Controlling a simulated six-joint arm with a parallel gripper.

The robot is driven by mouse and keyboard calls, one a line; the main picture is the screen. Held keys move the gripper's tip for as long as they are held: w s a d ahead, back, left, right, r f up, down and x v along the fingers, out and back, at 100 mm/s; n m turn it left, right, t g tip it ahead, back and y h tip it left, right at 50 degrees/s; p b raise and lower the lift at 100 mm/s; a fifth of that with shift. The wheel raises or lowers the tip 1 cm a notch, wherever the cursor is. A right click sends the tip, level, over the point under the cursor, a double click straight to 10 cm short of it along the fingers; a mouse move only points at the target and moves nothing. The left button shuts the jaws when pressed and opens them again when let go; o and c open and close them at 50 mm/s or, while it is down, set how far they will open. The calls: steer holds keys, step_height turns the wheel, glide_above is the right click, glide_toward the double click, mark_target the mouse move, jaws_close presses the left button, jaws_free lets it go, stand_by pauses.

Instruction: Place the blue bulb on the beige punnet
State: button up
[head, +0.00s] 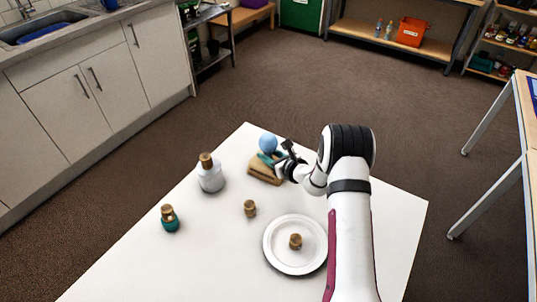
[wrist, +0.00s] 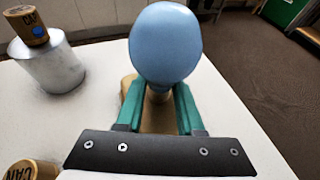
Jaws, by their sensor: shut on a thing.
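The blue bulb (head: 268,143) is upright, with its round glass end up. It fills the upper middle of the wrist view (wrist: 165,45). My gripper (wrist: 159,92) is shut on its narrow lower end, with a teal finger on each side. The beige punnet (head: 264,175) is on the white table near its far edge. Part of it shows below the bulb in the wrist view (wrist: 157,121). The bulb is over the punnet; whether they touch is hidden by my fingers. In the head view my gripper (head: 271,157) partly covers the punnet.
Left of the punnet stands a pale grey container (head: 211,180) with a brown can (head: 206,160) on top. A teal item (head: 170,225) with a brown top is further left. A small brown can (head: 249,209) stands nearer, and another (head: 295,241) sits on a white plate (head: 273,262).

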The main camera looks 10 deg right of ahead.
steer(key=o, duration=1)
steer(key=shift+f, duration=0.1)
